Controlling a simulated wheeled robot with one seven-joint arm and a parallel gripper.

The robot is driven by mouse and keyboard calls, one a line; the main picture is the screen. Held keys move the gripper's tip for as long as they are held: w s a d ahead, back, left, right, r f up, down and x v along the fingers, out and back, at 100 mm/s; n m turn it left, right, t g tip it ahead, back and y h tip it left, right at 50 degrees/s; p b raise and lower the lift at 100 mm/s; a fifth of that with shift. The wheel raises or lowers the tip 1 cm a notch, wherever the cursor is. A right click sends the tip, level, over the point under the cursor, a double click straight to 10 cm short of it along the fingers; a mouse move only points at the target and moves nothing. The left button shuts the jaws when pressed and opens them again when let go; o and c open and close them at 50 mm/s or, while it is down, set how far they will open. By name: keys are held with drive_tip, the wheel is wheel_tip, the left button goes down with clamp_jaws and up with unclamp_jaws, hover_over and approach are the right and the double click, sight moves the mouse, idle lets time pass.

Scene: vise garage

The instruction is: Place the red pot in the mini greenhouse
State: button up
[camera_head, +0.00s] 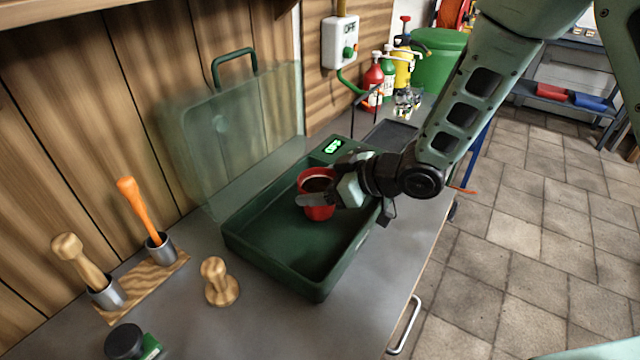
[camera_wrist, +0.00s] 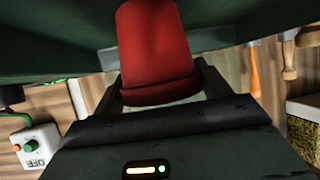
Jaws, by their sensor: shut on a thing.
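The red pot (camera_head: 316,206) is in my gripper (camera_head: 328,196), over the tray of the mini greenhouse (camera_head: 322,287). The gripper is shut on the pot, which also fills the middle of the wrist view (camera_wrist: 157,55). The pot looks roughly upright, with dark contents at its top. I cannot tell whether its base touches the tray floor. The greenhouse is a dark green tray with a green digital display (camera_head: 332,146). Its clear lid (camera_head: 235,130) stands raised at the back, with a green handle on top. No other pot shows in the tray.
A wooden tamper (camera_head: 220,282) stands left of the greenhouse. A wooden holder (camera_head: 148,287) carries an orange-handled tool and a wooden-handled tool in metal cups. Bottles (camera_head: 373,82) and a green bin (camera_head: 437,60) stand behind. The raised lid borders the tray's back side.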

drive_tip(key=o, duration=0.7)
drive_tip(key=shift+f, duration=0.15)
drive_tip(key=shift+c, duration=0.2)
drive_tip(key=o, duration=0.4)
